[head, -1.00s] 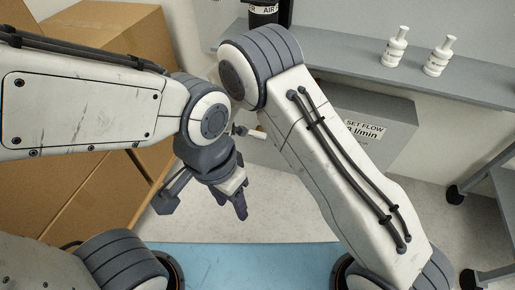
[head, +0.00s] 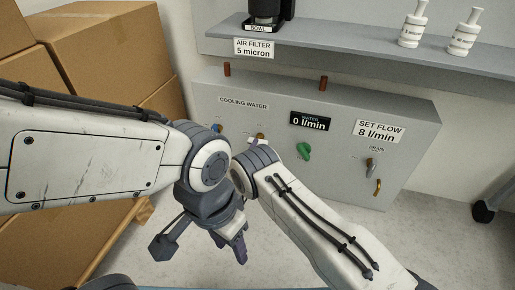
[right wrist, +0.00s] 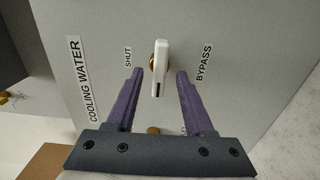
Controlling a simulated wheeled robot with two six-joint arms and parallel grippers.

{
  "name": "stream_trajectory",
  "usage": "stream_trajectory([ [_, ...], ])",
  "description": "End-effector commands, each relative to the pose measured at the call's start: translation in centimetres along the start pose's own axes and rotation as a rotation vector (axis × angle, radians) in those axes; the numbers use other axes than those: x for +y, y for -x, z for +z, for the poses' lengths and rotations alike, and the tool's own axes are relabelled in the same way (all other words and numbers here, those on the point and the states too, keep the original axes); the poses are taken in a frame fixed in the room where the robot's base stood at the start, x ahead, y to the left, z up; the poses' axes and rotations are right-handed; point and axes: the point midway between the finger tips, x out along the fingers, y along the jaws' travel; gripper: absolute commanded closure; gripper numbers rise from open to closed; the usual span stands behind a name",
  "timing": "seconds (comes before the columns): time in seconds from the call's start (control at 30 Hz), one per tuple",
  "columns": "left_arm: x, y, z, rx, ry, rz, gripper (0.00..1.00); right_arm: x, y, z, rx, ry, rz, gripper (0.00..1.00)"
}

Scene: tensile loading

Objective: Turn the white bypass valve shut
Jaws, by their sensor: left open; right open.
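The white bypass valve lever (right wrist: 162,68) shows in the right wrist view on the grey panel, over a brass hub. It stands upright in that picture, between the labels SHUT (right wrist: 128,57) and BYPASS (right wrist: 204,63). My right gripper (right wrist: 160,73) is open, with one finger on each side of the lever and a visible gap to each. Whether the fingertips reach its depth is hard to tell. My left gripper (head: 231,248) hangs low, open and empty, in front of the panel.
The cooling water panel (head: 225,90) carries a green knob (head: 303,150), a drain lever (head: 371,165) and a flow display (head: 310,121) reading 0 l/min. A shelf (head: 350,45) with white bottles runs above. Cardboard boxes (head: 105,45) stand at the left.

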Motion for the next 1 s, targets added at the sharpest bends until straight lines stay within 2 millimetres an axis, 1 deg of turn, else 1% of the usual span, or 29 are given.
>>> stream_trajectory([
  [0.03, -0.1, -1.0, 0.1, 0.0, 0.0, 0.0, 0.5, -0.4, -1.0, 0.1, -0.002, -0.004, 0.003, 0.47],
  [0.13, -0.1, -1.7, 0.1, 0.0, 0.0, 0.0, 0.5, -0.3, -2.4, 0.1, -0.002, -0.004, 0.001, 0.47],
  [0.23, -0.1, -2.1, 0.1, 0.0, 0.0, 0.0, 0.5, -0.2, -3.3, 0.0, 0.001, -0.001, 0.0, 0.47],
  [0.4, -0.2, -2.2, 0.1, 0.0, 0.0, 0.0, 0.5, 0.0, -4.0, 0.0, 0.001, -0.001, 0.0, 0.47],
  [0.6, -0.2, -2.2, 0.1, 0.0, 0.0, 0.0, 0.5, 0.1, -4.0, 0.0, 0.002, 0.0, -0.001, 0.47],
  [0.63, -0.2, -2.2, 0.1, 0.0, 0.0, 0.0, 0.5, 0.1, -4.0, 0.0, 0.002, 0.0, -0.001, 0.55],
  [0.67, -0.2, -2.2, 0.1, 0.0, 0.0, 0.0, 0.5, 0.0, -4.0, 0.0, 0.002, 0.0, -0.001, 0.67],
  [0.7, -0.2, -2.2, 0.1, 0.0, 0.0, 0.0, 0.5, 0.0, -4.0, 0.0, 0.002, -0.001, -0.001, 0.82],
  [0.73, -0.2, -2.2, 0.1, 0.0, 0.0, 0.0, 0.5, 0.0, -4.0, 0.0, 0.002, -0.001, -0.001, 0.93],
  [0.77, -0.2, -2.2, 0.1, 0.0, 0.0, 0.0, 0.5, 0.0, -4.0, 0.0, 0.002, -0.001, -0.001, 1.0],
  [1.0, -0.2, -2.2, 0.1, 0.0, 0.0, 0.0, 0.5, 0.0, -3.9, -0.1, 0.002, -0.006, -0.001, 1.0],
])
